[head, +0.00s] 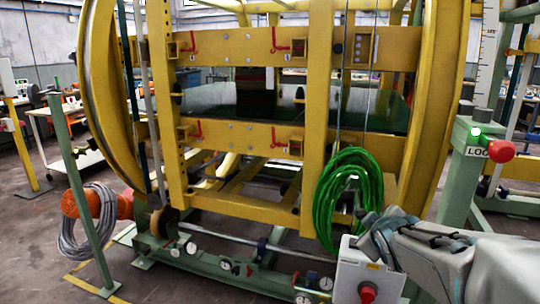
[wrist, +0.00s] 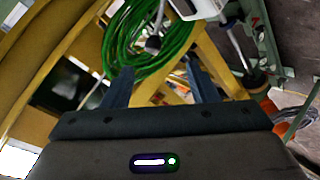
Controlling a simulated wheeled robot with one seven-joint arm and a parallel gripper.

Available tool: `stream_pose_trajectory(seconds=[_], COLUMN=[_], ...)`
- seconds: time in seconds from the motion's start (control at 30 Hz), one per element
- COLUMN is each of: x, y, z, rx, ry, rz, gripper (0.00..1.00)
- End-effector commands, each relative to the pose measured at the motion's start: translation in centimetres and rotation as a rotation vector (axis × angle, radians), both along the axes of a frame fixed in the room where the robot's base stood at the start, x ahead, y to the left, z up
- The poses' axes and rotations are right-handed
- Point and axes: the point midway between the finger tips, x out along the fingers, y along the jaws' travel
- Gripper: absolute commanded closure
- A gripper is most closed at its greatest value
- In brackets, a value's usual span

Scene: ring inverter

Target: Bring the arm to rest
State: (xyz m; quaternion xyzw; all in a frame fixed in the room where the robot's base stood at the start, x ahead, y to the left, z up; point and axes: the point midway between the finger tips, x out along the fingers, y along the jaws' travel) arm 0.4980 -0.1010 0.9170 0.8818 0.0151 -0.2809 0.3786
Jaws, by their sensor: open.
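My gripper (head: 382,242) is at the lower right of the head view, at the end of my grey arm. It hangs in front of the yellow ring frame, close to the grey box with a red button (head: 367,292). The wrist view shows its two dark fingers (wrist: 158,70) spread apart with nothing held between them. A coil of green hose (head: 345,193) hangs on the frame just behind and left of my gripper. The hose also shows beyond the fingers in the wrist view (wrist: 130,45). The gripper overlaps the grey box, and I cannot tell whether they touch.
The large yellow ring inverter (head: 226,90) fills the middle. A green post with a red button (head: 501,151) stands at the right. Pressure gauges (head: 225,264) line the green base. Floor is open at far left.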

Motion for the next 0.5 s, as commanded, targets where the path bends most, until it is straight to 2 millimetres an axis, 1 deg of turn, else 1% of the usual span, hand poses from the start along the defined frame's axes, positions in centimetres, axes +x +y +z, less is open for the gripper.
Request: stream_pose_trajectory(seconds=[0.03,0.27,0.5], x=[-1.1,-6.7,-13.5], y=[0.6,3.1,6.6], z=[2.4,5.1,8.2], rx=[0.045,0.266,0.466], ry=[0.034,0.224,0.443], rz=[-0.032,-0.202,-0.373], gripper=[0.47,0.47,0.47])
